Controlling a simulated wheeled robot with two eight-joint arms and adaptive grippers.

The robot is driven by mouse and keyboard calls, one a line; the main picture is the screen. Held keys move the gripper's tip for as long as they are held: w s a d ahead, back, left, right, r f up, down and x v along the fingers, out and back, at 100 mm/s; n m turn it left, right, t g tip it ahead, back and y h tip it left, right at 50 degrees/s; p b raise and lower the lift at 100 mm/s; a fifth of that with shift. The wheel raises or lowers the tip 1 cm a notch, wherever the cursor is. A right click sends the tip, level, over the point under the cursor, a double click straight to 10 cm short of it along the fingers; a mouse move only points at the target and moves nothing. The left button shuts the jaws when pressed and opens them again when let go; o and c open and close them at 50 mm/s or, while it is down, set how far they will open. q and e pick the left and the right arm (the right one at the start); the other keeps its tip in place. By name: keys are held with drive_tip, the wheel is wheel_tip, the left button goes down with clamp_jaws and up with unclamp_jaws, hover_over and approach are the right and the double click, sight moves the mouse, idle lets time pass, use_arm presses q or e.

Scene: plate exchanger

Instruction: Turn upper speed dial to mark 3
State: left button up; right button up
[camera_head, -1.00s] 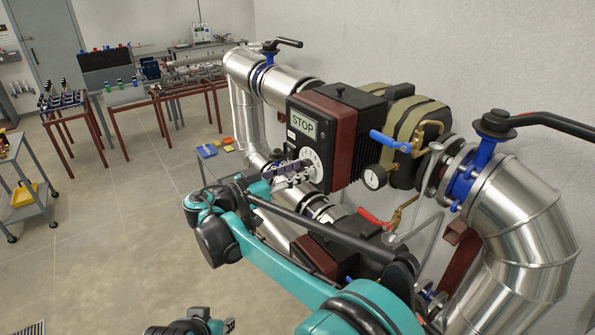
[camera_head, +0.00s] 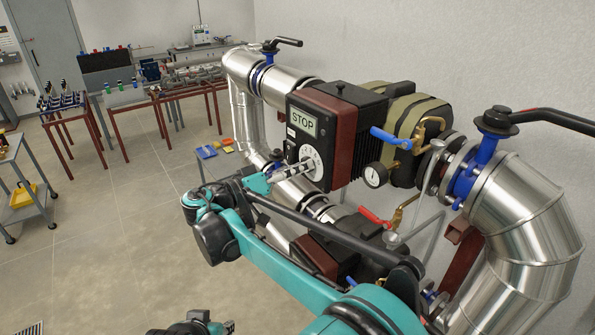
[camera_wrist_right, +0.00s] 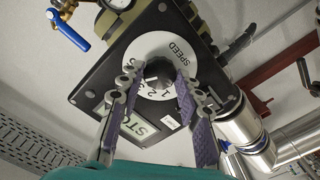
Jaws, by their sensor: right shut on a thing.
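The upper speed dial is a white round face (camera_head: 313,160) on the front of the upper pump box (camera_head: 329,125), below a STOP display (camera_head: 303,122). In the right wrist view, the dial face (camera_wrist_right: 153,48) carries the word SPEED and several numerals, with a black knob (camera_wrist_right: 158,70) at its centre. My right gripper (camera_head: 304,165) is at the dial, its two fingers (camera_wrist_right: 157,77) shut on the knob from both sides. I cannot make out where the knob points. Part of my left arm's end (camera_head: 198,320) shows at the bottom edge; its fingers are unclear.
A blue-handled valve (camera_head: 390,138) and a gauge (camera_head: 375,175) sit right of the pump box. A red-handled valve (camera_head: 374,216) and a lower pump (camera_head: 328,255) lie below. Steel pipes (camera_head: 527,225) flank them.

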drive_tip(key=n, duration=0.5)
drive_tip(key=shift+b, duration=0.3)
idle(0.4)
drive_tip(key=o, duration=1.2)
drive_tip(key=shift+c, duration=0.2)
drive_tip(key=v, duration=1.2)
